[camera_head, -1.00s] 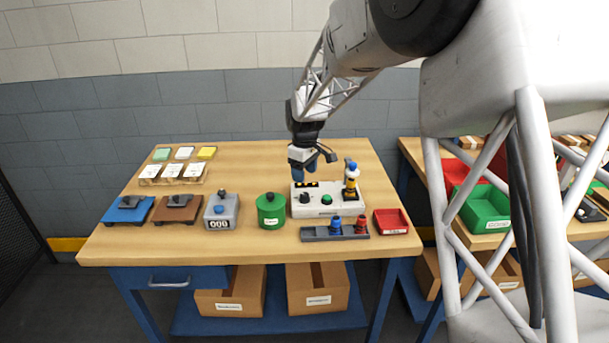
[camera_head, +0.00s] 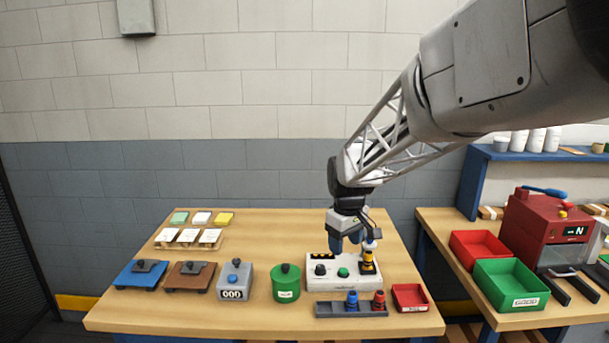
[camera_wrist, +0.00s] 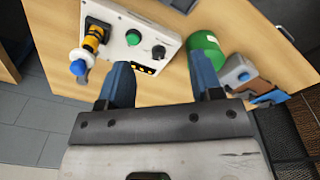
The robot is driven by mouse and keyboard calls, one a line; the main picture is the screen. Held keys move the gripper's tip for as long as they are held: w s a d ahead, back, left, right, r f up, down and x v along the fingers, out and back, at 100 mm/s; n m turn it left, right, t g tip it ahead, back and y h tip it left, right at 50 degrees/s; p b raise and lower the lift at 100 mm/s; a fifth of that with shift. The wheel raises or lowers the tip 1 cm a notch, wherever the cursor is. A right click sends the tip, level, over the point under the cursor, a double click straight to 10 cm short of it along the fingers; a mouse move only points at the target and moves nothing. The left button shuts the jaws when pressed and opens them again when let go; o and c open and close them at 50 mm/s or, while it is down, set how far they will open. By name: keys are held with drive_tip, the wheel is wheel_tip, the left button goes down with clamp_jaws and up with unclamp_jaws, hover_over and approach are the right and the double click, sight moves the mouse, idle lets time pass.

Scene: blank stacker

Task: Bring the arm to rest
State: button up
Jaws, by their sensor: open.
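My gripper (camera_head: 345,240) hangs over the back edge of the white control box (camera_head: 328,276) on the wooden table (camera_head: 270,235). In the wrist view its two blue fingers (camera_wrist: 165,85) stand apart with nothing between them. The white box carries a black knob, a green button and a yellow-and-black post with a blue-tipped part at its right end. The box also shows in the wrist view (camera_wrist: 125,45). I cannot tell how high my fingertips are above the table.
Left of the box stand a green canister (camera_head: 286,285), a grey counter (camera_head: 235,282), a brown pad (camera_head: 188,277) and a blue pad (camera_head: 141,275). A rack with blue and red pieces (camera_head: 351,306) and a red tray (camera_head: 410,298) lie in front. A red machine (camera_head: 545,235) stands right.

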drive_tip(key=s+d+r+m, duration=0.1)
drive_tip(key=s+d+m, duration=0.1)
drive_tip(key=s, duration=0.9)
drive_tip(key=s+d+m+t, duration=0.1)
drive_tip(key=s+d+m, duration=0.2)
drive_tip(key=s, duration=0.9)
drive_tip(key=s+d+r+m, duration=0.1)
drive_tip(key=s+d+m, duration=0.2)
drive_tip(key=s, duration=0.9)
drive_tip(key=shift+s+d+r+t, duration=0.15)
drive_tip(key=shift+r+t, duration=0.15)
drive_tip(key=shift+t, duration=0.1)
drive_tip(key=shift+c, duration=0.3)
